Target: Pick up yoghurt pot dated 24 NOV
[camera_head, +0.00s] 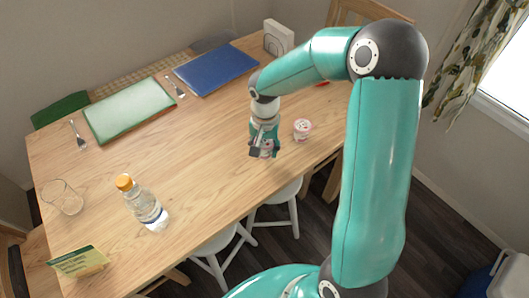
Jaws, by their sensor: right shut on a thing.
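My right gripper (263,145) points down over the table near its front right edge. It is shut on a small pink-and-white yoghurt pot (267,147), which is mostly hidden between the fingers. A second yoghurt pot (302,129), white and pink, stands upright on the table just right of the gripper and apart from it. The dates on both pots are too small to read. My left gripper is not in view.
On the wooden table (190,135) are a water bottle (147,208), a glass (65,198), a small sign (79,261), a green-edged mat (130,109), a blue mat (215,70), forks and a white napkin holder (278,38). The table's middle is clear. White stools (222,243) stand in front.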

